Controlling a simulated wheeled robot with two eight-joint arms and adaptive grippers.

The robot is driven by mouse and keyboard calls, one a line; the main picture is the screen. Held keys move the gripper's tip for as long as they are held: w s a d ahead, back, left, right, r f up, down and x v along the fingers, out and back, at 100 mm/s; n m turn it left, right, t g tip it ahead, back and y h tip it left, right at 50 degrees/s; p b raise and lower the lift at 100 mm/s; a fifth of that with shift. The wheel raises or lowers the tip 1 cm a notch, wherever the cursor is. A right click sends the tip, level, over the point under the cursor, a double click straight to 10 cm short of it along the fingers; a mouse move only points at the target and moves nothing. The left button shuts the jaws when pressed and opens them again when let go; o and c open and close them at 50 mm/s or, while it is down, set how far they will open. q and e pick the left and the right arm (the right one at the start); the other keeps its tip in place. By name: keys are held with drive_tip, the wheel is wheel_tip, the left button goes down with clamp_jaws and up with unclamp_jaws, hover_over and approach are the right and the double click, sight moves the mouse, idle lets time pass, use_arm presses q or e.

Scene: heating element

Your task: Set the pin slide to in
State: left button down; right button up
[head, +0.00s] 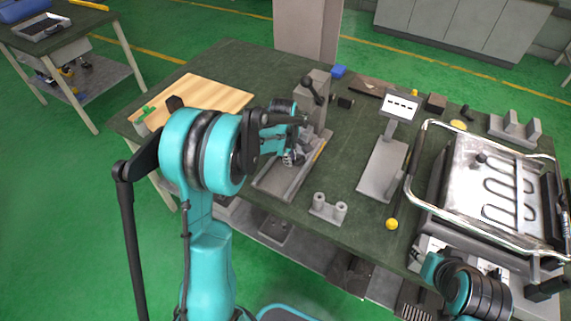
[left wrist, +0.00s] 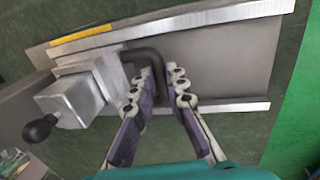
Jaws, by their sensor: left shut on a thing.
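The pin slide is a grey block (left wrist: 75,100) between two metal rails, with a bent black handle (left wrist: 140,55) on its side. In the head view its long grey base (head: 268,184) lies on the green-topped bench, partly hidden by my left arm. My left gripper (left wrist: 168,80) is shut on the black handle, its purple fingers to either side of the bar. The left gripper also shows in the head view (head: 294,157), low over the base. Part of my right arm shows at the lower right; its fingers are out of view.
A black ball-ended lever (head: 311,88) stands up behind the left gripper. A small two-post holder (head: 328,208) and a grey stand with a display (head: 400,106) are to the right. A metal frame with a heating coil (head: 500,190) fills the right end. A wooden board (head: 208,93) lies at left.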

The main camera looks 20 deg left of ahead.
use_arm(q)
drive_tip(key=shift+w, duration=0.25)
drive_tip(key=c, duration=1.5)
unclamp_jaws()
drive_tip(key=shift+c, duration=0.2)
drive_tip(key=shift+w, duration=0.1)
wheel_tip(320, 180, up, 12)
drive_tip(key=s, duration=0.2)
drive_tip(key=shift+s, duration=0.2)
drive_tip(key=shift+f, duration=0.1)
